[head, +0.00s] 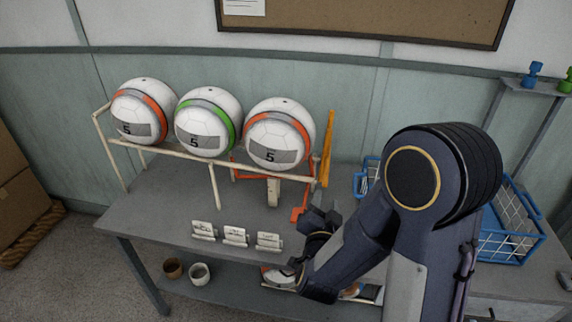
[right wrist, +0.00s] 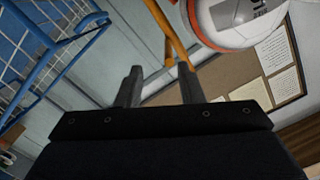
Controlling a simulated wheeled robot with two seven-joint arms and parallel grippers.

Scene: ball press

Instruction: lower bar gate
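The ball rack (head: 215,183) is a cream frame on the grey table, holding three white balls: one with an orange band (head: 140,110), one with a green band (head: 202,121) and another with an orange band (head: 280,133). A yellow-orange bar gate (head: 326,150) stands upright at its right end, beside the right ball. My right gripper (head: 322,212) is low and in front of the gate, partly hidden by my arm. In the right wrist view its fingers (right wrist: 160,78) are apart and empty; the orange bars (right wrist: 168,30) show beyond them, contact unclear. My left gripper is out of view.
Three small label cards (head: 235,236) stand at the table's front edge. A blue wire basket (head: 512,240) is at the right, behind my arm. Two cups (head: 200,273) sit on the lower shelf. The table's left part is clear.

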